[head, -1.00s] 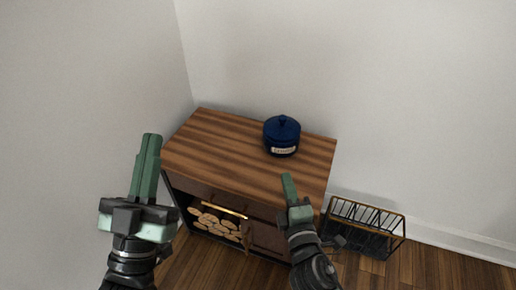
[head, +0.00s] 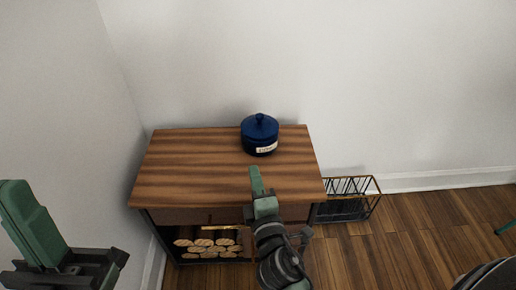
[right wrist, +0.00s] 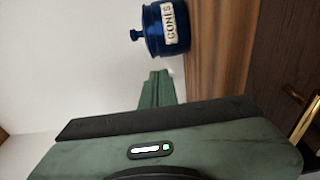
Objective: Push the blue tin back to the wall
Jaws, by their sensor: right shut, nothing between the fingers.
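The blue tin (head: 260,138) is upright with its knobbed lid on, in the right back part of the wooden cabinet top (head: 190,165). A strip of wood shows behind it, before the wall (head: 210,60). My right gripper (head: 255,172) is shut and empty, in front of the tin and apart from it in the picture.
A black wire basket (head: 350,200) stands on the floor right of the cabinet. Cut logs (head: 208,243) lie in the cabinet's open lower shelf. A side wall (head: 60,120) rises at the left. The cabinet top left of the tin is clear.

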